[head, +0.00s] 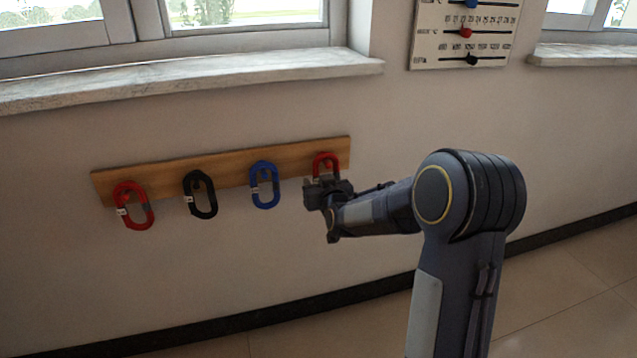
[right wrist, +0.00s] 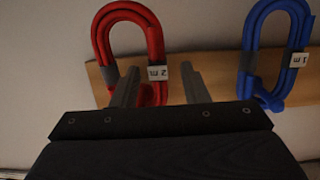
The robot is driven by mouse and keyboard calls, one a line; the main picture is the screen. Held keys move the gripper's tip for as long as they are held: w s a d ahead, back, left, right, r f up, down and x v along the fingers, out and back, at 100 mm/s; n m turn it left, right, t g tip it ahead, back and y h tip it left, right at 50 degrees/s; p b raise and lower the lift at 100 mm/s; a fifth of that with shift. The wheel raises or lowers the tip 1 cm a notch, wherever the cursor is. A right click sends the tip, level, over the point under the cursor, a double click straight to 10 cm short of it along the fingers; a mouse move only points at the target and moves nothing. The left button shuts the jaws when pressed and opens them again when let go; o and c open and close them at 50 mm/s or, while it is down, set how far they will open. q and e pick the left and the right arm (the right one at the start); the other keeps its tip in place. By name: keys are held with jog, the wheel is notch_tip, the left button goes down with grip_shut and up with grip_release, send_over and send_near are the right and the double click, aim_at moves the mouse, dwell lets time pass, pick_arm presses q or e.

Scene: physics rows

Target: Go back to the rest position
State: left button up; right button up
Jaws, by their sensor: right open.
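My right gripper (head: 314,184) is open in front of the wooden rail, at the right-hand red cable loop (head: 326,162). The gripper hides the lower part of that loop in the head view. In the right wrist view, the two fingers (right wrist: 160,86) are spread apart. The left finger overlaps the near end of the red loop (right wrist: 156,45), and the right finger is beside it. I cannot tell whether either finger touches it. The loop has a white tag reading "2 m". My left gripper is not in view.
The wooden rail (head: 228,170) on the wall also holds a blue loop (head: 264,190), a black loop (head: 201,207) and another red loop (head: 133,217). A window sill (head: 190,78) juts out above. A slider panel (head: 462,48) hangs at upper right. The floor at right is clear.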

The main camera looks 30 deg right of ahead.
jog(key=s+a+g+y+p, duration=0.1)
jog(key=s+a+g+y, duration=0.35)
jog(key=s, duration=0.85)
jog(key=s+a+n+g+y, duration=0.1)
jog(key=s+a+g, duration=0.1)
jog(key=s+a, duration=0.75)
jog(key=s+a+g+y+p, duration=0.1)
jog(key=s+a+g+y, duration=0.15)
jog(key=s, duration=1.25)
notch_tip(320, 180, up, 31)
jog(key=p, duration=3.1)
jog(key=shift+s+a+g+p, duration=0.2)
jog(key=shift+s+g+p, duration=0.1)
jog(key=shift+s, duration=0.15)
